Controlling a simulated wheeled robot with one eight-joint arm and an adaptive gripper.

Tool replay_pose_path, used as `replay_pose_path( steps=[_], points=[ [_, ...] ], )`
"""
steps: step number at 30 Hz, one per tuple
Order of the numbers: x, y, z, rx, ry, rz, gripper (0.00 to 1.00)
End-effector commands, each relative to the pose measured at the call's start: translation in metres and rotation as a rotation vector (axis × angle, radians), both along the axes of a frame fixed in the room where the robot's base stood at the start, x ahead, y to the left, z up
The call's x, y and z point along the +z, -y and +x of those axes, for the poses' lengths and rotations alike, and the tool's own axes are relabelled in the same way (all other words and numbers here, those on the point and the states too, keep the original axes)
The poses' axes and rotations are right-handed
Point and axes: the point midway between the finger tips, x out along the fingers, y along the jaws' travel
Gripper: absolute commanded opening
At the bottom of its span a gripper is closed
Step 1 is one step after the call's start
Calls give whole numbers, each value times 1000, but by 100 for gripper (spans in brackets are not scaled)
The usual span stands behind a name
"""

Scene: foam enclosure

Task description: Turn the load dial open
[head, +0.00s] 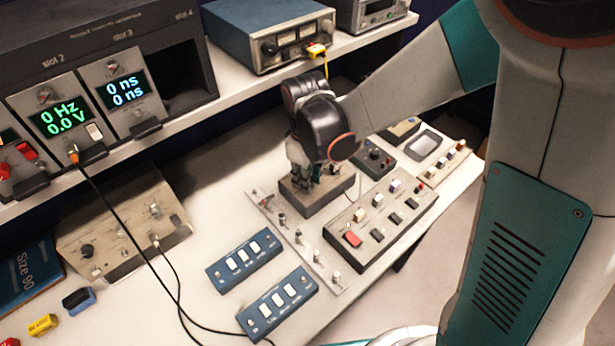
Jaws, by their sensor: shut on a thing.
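My gripper (322,183) points down at the top of a small grey-brown box (312,203) on the white bench, right of centre. It is shut on what seems to be the load dial on that box. The fingers and wrist hide the dial, so its pointer and any markings cannot be read. The front wall of the box shows below the fingers.
A box with a red button (352,239) and several switches stands right of the gripper. A metal strip with knobs (300,238) lies to its left. Two blue switch boxes (245,260) sit in front. A rack with lit displays (65,118) is at left. Black cable (122,222) crosses the bench.

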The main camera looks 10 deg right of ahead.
Motion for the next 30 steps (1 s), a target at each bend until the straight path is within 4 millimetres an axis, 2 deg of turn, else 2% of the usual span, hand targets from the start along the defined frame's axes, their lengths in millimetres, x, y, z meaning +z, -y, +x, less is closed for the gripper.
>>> replay_pose_path(
  steps=[6, 15, 30],
  points=[
    [-1, 0, -1, 186, -1, 1, 0],
    [-1, 0, -1, 373, -1, 0, 0],
    [-1, 0, -1, 466, -1, 1, 0]
  ],
)
